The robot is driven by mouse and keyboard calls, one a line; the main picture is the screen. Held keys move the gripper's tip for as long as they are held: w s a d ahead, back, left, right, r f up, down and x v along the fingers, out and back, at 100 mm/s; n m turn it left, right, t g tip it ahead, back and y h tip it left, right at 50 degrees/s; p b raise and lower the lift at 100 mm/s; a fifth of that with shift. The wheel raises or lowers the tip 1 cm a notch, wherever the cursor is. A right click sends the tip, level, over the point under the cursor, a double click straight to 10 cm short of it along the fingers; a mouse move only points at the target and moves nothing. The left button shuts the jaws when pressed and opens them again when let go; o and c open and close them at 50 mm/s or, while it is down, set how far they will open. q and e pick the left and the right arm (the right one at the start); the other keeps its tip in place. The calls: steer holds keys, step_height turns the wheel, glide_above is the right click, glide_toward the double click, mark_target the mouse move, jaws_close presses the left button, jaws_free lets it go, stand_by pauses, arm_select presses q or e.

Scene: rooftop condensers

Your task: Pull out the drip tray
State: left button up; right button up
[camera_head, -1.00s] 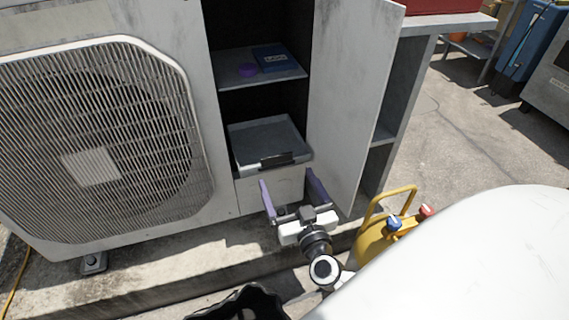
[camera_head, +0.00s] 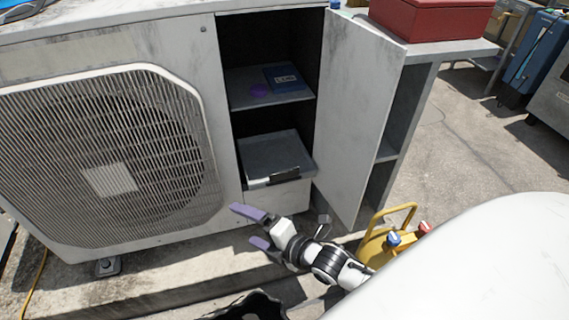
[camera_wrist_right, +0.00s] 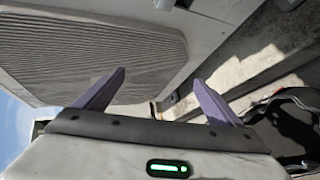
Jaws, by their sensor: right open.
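The drip tray (camera_head: 268,152) is a grey shallow tray in the lower opening of the condenser's cabinet, with a dark handle (camera_head: 285,174) on its front edge. My right gripper (camera_head: 250,227) is open and empty, below and to the left of the tray handle, apart from it. Its purple fingers point left. In the right wrist view the two fingers (camera_wrist_right: 158,92) are spread apart, facing the fan grille and the lower edge of the unit; the tray does not show there. My left gripper is not in view.
The open cabinet door (camera_head: 362,115) stands to the right of the tray. A yellow manifold or cylinder (camera_head: 376,246) with blue and red knobs stands right of my gripper. A black container (camera_head: 250,308) is below.

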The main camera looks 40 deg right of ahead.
steer(key=d+n+g+h+p, duration=0.1)
steer(key=d+n+h+p, duration=0.15)
steer(key=d+n, duration=0.3)
steer(key=n+h+p, duration=0.1)
steer(key=n+h, duration=0.4)
steer(key=h, duration=0.1)
glide_toward(284, 172)
steer(key=b+x, duration=0.2)
steer(key=x, duration=0.7)
steer(key=shift+f+b, duration=0.15)
steer(key=shift+b, duration=0.2)
steer(key=shift+w+d+f, duration=0.15)
steer(key=shift+w+d, duration=0.1)
steer(key=shift+w, duration=0.3)
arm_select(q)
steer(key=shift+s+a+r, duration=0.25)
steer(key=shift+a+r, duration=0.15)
